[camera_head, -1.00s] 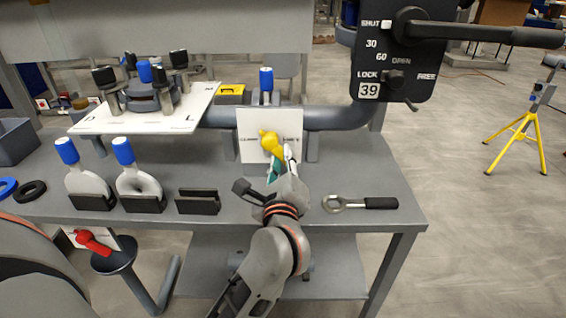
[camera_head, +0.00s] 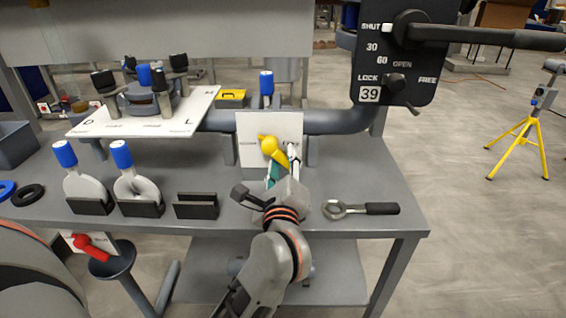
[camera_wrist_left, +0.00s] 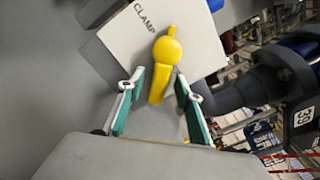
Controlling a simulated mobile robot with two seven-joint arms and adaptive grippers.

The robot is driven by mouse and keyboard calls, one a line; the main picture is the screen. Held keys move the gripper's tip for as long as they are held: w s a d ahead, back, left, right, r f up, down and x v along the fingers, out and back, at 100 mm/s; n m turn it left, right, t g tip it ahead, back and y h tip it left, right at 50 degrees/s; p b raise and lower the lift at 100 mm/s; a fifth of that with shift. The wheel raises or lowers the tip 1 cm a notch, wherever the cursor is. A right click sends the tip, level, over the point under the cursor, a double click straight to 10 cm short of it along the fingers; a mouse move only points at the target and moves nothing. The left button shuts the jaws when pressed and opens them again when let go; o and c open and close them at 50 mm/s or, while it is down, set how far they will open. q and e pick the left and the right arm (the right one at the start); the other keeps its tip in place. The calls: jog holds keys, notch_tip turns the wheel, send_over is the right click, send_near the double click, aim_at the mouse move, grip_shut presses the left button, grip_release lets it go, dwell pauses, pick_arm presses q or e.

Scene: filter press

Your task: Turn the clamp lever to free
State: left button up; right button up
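In the left wrist view the lever (camera_wrist_left: 163,70) has a round hub, a short pointer at the top, and a longer handle reaching down between my fingers; the plate (camera_wrist_left: 140,38) reads "CLAMP". My left gripper (camera_head: 282,165) is in front of the lever. In the left wrist view its teal-padded fingers (camera_wrist_left: 158,106) are spread on either side of the handle, with gaps showing on both sides. My right gripper is not seen.
A black panel (camera_head: 385,85) marked SHUT, OPEN, LOCK and FREE stands at upper right. A ring-ended wrench (camera_head: 362,208) lies right of my arm. Blue-capped parts (camera_head: 128,180) stand in black holders at left. A red lever (camera_head: 91,245) is below the table edge.

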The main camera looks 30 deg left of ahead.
pick_arm(q)
jog(key=v, duration=1.2)
dwell(0.3)
